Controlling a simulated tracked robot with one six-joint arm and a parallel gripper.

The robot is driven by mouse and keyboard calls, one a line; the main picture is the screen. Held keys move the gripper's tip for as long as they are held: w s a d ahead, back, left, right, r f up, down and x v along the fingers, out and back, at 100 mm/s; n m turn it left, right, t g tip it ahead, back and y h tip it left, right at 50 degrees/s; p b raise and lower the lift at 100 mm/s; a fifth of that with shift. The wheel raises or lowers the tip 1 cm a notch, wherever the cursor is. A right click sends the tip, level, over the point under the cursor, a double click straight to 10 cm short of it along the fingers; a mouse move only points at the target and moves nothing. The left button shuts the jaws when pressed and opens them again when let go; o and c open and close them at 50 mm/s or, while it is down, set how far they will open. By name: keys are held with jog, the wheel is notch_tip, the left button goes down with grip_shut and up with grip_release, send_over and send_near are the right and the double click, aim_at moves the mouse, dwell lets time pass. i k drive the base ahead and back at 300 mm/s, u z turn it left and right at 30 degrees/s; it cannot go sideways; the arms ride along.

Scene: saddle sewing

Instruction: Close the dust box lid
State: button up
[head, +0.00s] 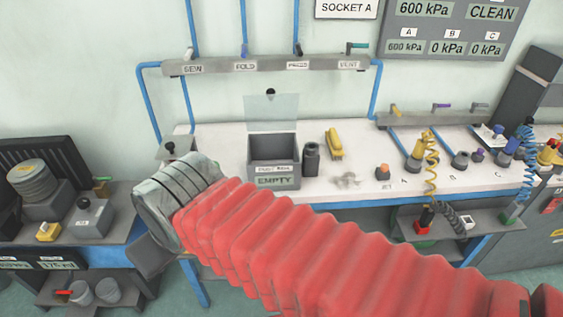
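The dust box (273,151) is a dark grey open-topped box on the white bench, labelled "DUST BOX" with a green "EMPTY" sign on its front. Its lid (272,112) is a clear, pale panel standing upright at the back edge, with a dark round knob (270,91) at its top. The lid is open. My arm, in red bellows, crosses the foreground and ends in a grey ribbed part of my gripper (172,203), left of and nearer than the box. I cannot make out its fingers, and it looks apart from the box and lid.
An overhead rail (265,66) with levers runs above the lid. A side bench with stacked discs (33,183) is at left.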

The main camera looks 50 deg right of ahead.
aim_at(270, 93)
jog(key=z, duration=1.05)
jog(key=k, duration=1.35)
jog(key=z, duration=0.15)
jog(key=i, duration=1)
jog(key=z, duration=0.45)
